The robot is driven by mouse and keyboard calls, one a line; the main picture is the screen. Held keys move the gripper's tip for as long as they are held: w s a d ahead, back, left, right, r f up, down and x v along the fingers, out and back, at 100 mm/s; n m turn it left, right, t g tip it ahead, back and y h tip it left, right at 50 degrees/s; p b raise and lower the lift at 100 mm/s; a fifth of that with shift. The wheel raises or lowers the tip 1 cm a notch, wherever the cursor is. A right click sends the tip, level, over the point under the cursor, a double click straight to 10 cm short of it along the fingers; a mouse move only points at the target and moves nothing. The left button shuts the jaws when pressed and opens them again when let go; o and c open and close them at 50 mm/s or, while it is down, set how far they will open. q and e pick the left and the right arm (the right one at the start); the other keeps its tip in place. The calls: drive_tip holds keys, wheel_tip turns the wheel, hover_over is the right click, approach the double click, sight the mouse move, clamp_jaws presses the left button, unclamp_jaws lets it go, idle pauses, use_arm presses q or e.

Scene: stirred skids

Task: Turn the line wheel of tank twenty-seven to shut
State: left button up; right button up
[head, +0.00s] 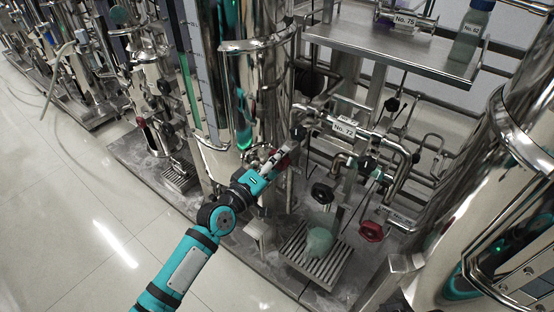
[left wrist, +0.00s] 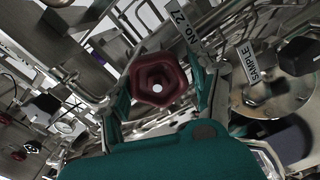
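The line wheel, a dark red five-lobed handwheel (left wrist: 158,82), faces the left wrist camera with a pale spot at its hub. A tag reading No. 27 (left wrist: 187,28) is just above and right of it. My left gripper (left wrist: 163,98) is open, one finger on each side of the wheel, with a visible gap at the right finger. In the head view my left gripper (head: 279,160) reaches in low beside the tall steel tank (head: 262,75). The wheel there is mostly hidden by the gripper. My right gripper is in neither view.
A SAMPLE tag (left wrist: 250,66) and a black knob (left wrist: 298,56) are right of the gripper. In the head view, pipes tagged No. 72 (head: 344,129), a black knob (head: 322,193) and another red wheel (head: 371,231) stand close on the right. Open floor (head: 75,215) is at left.

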use_arm(q)
drive_tip(key=shift+o, duration=1.2)
drive_tip(key=shift+r, duration=0.1)
drive_tip(key=shift+a, duration=0.1)
drive_tip(key=v, duration=1.2)
